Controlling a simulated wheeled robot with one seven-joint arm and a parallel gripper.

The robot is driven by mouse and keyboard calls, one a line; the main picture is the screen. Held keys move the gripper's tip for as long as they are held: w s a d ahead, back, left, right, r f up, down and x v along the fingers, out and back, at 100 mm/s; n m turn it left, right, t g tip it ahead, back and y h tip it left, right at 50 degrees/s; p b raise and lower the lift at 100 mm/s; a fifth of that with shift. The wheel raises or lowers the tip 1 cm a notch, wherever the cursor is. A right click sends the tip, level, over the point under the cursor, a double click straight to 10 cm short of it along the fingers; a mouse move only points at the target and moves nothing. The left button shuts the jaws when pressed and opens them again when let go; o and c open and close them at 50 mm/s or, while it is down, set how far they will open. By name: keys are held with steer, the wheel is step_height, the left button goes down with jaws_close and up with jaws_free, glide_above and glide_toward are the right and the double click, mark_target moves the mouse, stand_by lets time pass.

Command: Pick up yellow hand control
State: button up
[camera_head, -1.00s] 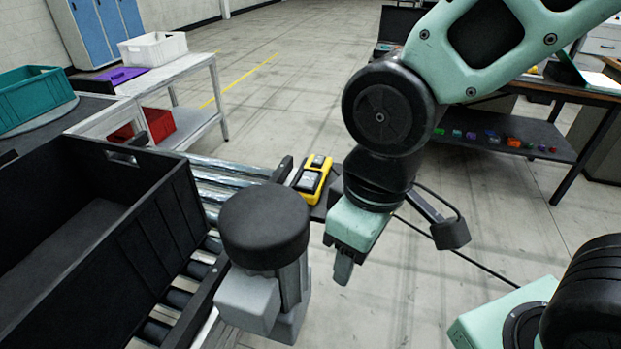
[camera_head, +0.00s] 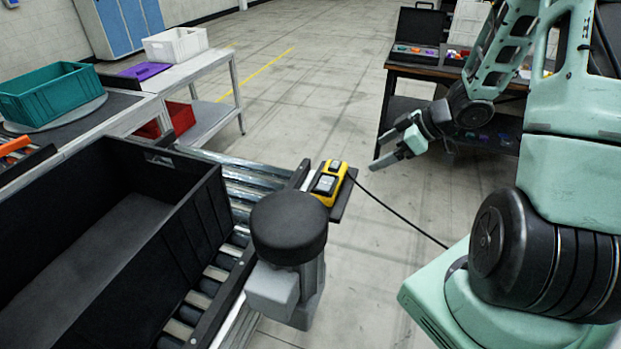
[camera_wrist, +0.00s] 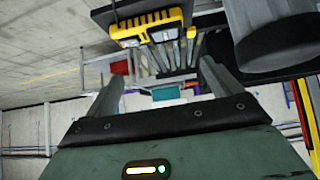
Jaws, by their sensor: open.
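The yellow hand control (camera_head: 328,183) lies on a small dark shelf at the side of the roller conveyor, behind the round black-topped post. A black cable runs from it down to the right. My gripper (camera_head: 388,158) is to its right in the head view, apart from it, with its fingers pointing left. In the wrist view the hand control (camera_wrist: 150,24) is at the top, beyond and above the fingers. My gripper (camera_wrist: 163,82) is open there, with nothing between its fingers.
A large black crate (camera_head: 198,208) stands on the roller conveyor (camera_head: 232,185). The black-topped post (camera_head: 289,228) is close in front of the hand control. A dark workbench (camera_head: 435,72) with small coloured items stands behind my arm. Open floor lies between.

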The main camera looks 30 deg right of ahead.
glide_toward(325, 181)
steer(key=f, duration=0.2)
steer(key=w+a+f+p, duration=0.2)
steer(key=w, duration=0.1)
steer(key=shift+w+a+f, duration=0.25)
steer(key=shift+a+f, duration=0.05)
steer(key=shift+w+a+f, duration=0.15)
steer(key=shift+w+f, duration=0.1)
steer(key=shift+f, duration=0.15)
steer(key=c, duration=1.1)
steer(key=shift+r, duration=0.1)
steer(key=shift+c, duration=0.7)
steer(key=shift+r, duration=0.1)
